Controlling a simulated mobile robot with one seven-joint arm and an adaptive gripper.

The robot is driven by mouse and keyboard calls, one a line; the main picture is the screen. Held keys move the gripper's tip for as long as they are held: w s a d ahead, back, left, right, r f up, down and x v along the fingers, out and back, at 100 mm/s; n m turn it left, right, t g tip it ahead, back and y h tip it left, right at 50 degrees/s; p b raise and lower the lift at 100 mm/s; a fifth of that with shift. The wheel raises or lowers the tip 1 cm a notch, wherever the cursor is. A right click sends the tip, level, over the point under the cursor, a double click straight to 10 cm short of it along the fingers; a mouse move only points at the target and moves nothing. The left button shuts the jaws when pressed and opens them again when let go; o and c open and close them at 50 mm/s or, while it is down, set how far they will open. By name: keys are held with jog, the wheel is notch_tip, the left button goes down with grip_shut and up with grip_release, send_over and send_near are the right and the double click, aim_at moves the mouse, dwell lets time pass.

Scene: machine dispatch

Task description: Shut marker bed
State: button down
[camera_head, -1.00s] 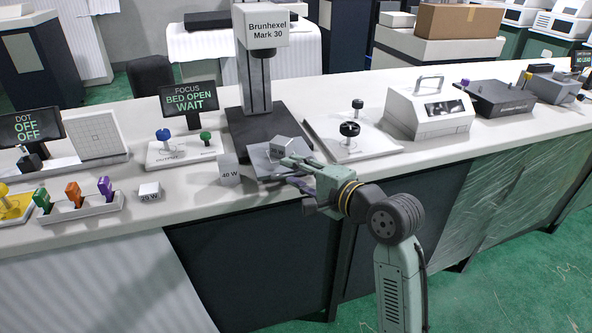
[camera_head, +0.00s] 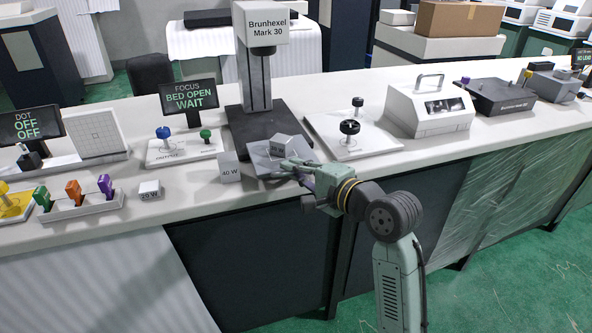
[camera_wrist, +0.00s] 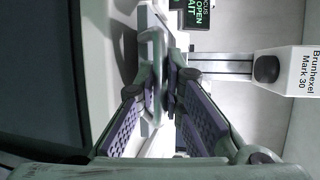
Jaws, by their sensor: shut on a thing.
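The Brunhexel Mark 30 marker (camera_head: 256,80) stands on the bench with its dark base. Its grey bed (camera_head: 262,168) projects at the front, and the screen beside it (camera_head: 188,98) reads "BED OPEN WAIT". A small grey block (camera_head: 283,148) sits on the bed. My gripper (camera_head: 294,167) is at the bed's front edge, reaching in from the right. In the wrist view my gripper (camera_wrist: 168,88) is shut on a grey bar (camera_wrist: 152,70), which appears to be the bed's handle. The fingers hide part of it and of the bed's front.
A block marked 40 W (camera_head: 230,168) stands close left of the bed, and another small block (camera_head: 150,190) lies farther left. A plate with black knobs (camera_head: 345,145) lies right of the marker. A control panel (camera_head: 183,150) is at its left.

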aim_at(278, 137)
dwell(0.4)
jog(key=shift+w+r, duration=0.1)
jog(key=shift+w, duration=0.1)
jog(key=w+a+p, duration=0.1)
jog(key=w+p, duration=0.1)
jog(key=w, duration=0.2)
jog(key=w+a+p, duration=0.2)
jog(key=w, duration=0.3)
jog(key=w+a+p, duration=0.1)
jog(key=w+p, duration=0.1)
jog(key=w, duration=0.2)
jog(key=shift+w+a+p, duration=0.15)
jog(key=shift+p, duration=0.15)
jog(key=c, duration=1.9)
grip_release()
jog(key=shift+w, duration=0.15)
jog(key=shift+o, duration=1.1)
